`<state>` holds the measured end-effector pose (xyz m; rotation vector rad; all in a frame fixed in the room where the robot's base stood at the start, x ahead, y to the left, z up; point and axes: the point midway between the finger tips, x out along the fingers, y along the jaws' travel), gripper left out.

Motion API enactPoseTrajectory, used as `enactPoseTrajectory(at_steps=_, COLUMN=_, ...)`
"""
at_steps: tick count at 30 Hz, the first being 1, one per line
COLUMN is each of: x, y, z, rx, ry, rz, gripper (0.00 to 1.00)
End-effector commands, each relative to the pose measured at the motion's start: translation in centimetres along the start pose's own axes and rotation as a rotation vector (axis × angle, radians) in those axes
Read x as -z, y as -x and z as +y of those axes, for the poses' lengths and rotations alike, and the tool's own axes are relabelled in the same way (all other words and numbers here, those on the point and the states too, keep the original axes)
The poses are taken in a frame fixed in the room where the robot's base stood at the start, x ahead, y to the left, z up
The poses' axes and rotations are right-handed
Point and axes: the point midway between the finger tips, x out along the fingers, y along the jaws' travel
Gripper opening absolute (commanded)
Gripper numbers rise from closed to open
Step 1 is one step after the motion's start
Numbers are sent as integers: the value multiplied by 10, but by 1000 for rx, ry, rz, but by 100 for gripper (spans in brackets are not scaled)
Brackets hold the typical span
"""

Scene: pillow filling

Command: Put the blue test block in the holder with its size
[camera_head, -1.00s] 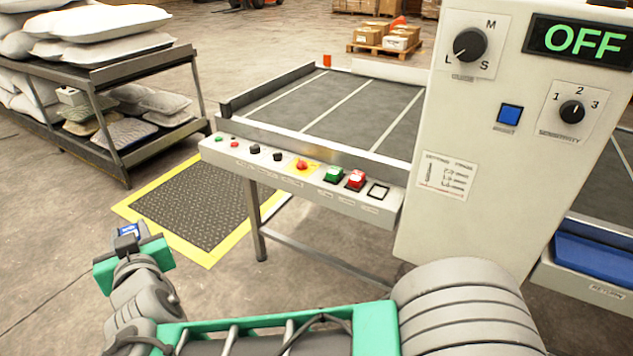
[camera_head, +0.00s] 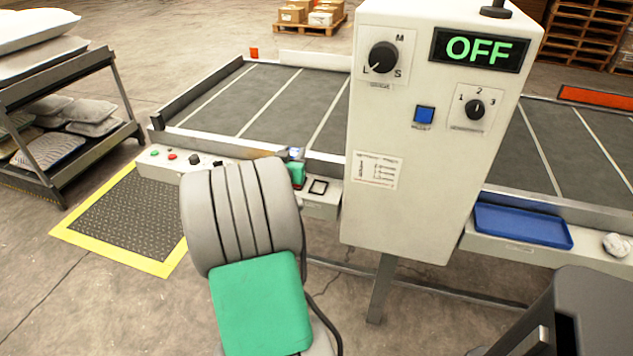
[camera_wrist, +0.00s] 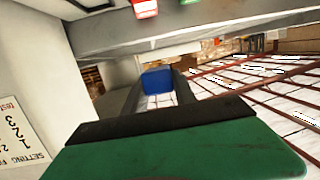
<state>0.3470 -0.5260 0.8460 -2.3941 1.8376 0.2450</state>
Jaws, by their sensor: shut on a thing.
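The blue test block (camera_wrist: 157,79) is held between the dark fingertips of my gripper (camera_wrist: 158,90) in the wrist view. A pale, marked part shows below its blue part. In the head view, a small blue and white patch (camera_head: 296,153) shows above a green part at the panel's edge, beyond my arm. It looks like the block in my gripper, but my arm hides most of that area. I cannot pick out a holder for the block in either view.
A grey control cabinet (camera_head: 440,190) with an OFF display stands right of my arm. A button panel (camera_head: 165,160) runs along the conveyor (camera_head: 260,100). A blue tray (camera_head: 520,225) lies on the ledge at right. A pillow rack (camera_head: 60,150) stands at left.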

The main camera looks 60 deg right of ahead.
Motion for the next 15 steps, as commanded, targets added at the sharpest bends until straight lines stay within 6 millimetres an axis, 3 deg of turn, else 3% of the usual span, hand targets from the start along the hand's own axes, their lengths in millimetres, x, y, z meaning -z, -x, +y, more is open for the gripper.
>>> enactPoseTrajectory(at_steps=1, x=1, y=-10, z=24, rx=-38, ry=-10, rz=-4, gripper=0)
enactPoseTrajectory(at_steps=3, x=-1, y=-19, z=46, rx=-71, ry=-21, rz=-3, gripper=0)
enactPoseTrajectory(at_steps=6, x=-4, y=-25, z=64, rx=-97, ry=-29, rz=-4, gripper=0)
enactPoseTrajectory(at_steps=15, x=-61, y=-38, z=67, rx=-101, ry=-29, rz=-5, gripper=0)
